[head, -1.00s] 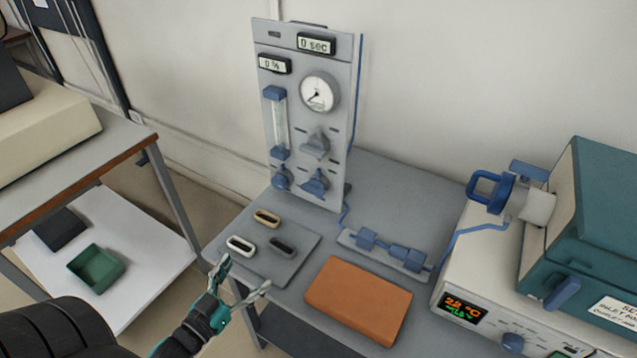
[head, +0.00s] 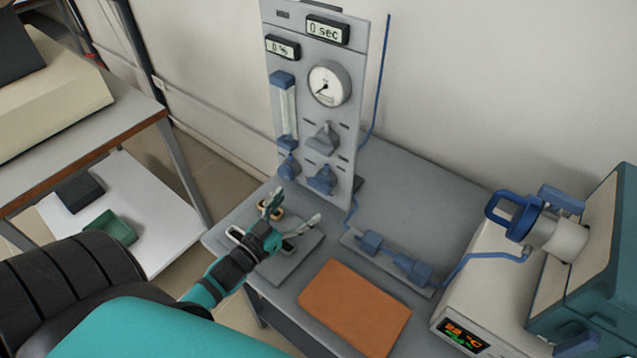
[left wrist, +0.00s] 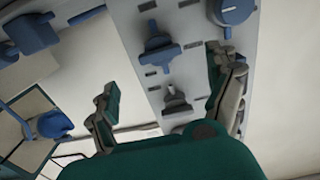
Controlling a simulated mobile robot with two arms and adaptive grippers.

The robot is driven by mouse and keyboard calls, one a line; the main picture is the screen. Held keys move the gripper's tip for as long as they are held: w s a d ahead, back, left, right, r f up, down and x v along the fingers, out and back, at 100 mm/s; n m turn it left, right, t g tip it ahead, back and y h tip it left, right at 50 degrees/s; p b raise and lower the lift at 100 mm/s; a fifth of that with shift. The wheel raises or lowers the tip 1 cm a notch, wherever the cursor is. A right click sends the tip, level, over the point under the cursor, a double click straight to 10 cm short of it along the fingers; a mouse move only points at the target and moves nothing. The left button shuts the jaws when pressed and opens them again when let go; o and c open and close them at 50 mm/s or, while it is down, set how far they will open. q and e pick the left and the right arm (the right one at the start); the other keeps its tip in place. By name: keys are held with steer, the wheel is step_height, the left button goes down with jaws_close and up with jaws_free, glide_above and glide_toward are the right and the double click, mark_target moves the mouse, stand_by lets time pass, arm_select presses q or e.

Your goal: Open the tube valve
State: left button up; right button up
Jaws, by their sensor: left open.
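A tall grey panel (head: 349,155) stands on the table in the head view. It carries a grey valve handle (head: 325,140), a blue valve handle (head: 322,180) below it and a small blue valve (head: 288,167) under the flow tube (head: 288,108). I cannot tell which is the tube valve. My left gripper (head: 293,212) is open and empty, in front of the panel's foot and apart from the valves. In the left wrist view, its spread fingers (left wrist: 168,98) frame a grey handle (left wrist: 177,100), with a blue handle (left wrist: 158,50) above. My right gripper is not in view.
A grey plate (head: 285,268) with small oval parts lies beneath my left gripper, partly hidden. An orange block (head: 354,308) lies at the table front. Blue tube fittings (head: 395,262) lie behind it. A furnace (head: 590,285) stands at right. The table's back right is clear.

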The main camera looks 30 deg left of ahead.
mark_target(316, 188)
arm_select(q)
steer(key=w, duration=0.7)
steer(key=shift+w+d+p, duration=0.3)
steer(key=shift+w+p, duration=0.1)
steer(key=shift+w, duration=0.5)
steer(key=c, duration=1.2)
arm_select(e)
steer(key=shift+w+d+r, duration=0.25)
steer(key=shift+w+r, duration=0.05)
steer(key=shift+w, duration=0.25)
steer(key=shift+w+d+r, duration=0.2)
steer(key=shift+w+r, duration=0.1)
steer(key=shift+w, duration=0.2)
